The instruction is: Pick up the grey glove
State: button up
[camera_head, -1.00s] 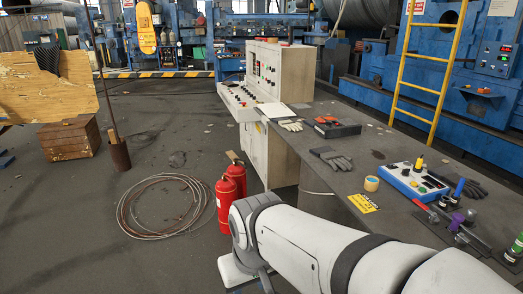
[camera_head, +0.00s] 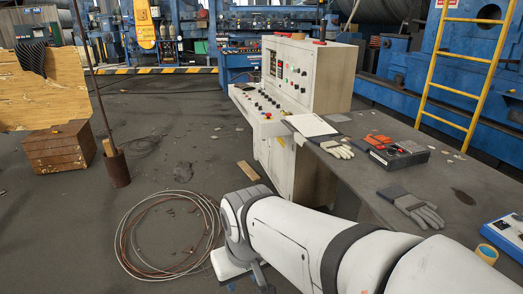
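A grey glove with a darker cuff (camera_head: 415,207) lies flat on the grey table, near its left edge. A paler, cream-grey glove or pair (camera_head: 336,149) lies farther back, beside a white paper. My white arm reaches in from the lower right and bends down at its left end, left of the table and apart from both gloves. The fingers of my gripper cannot be seen, so what they hold is hidden.
A control console (camera_head: 305,75) stands behind. Coiled cable (camera_head: 135,240) lies on the floor at left.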

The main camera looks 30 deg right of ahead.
aim_at(420, 211)
jog(key=u, duration=0.05)
jog(key=i, duration=2.45)
jog(key=z, duration=3.7)
jog(key=i, duration=1.05)
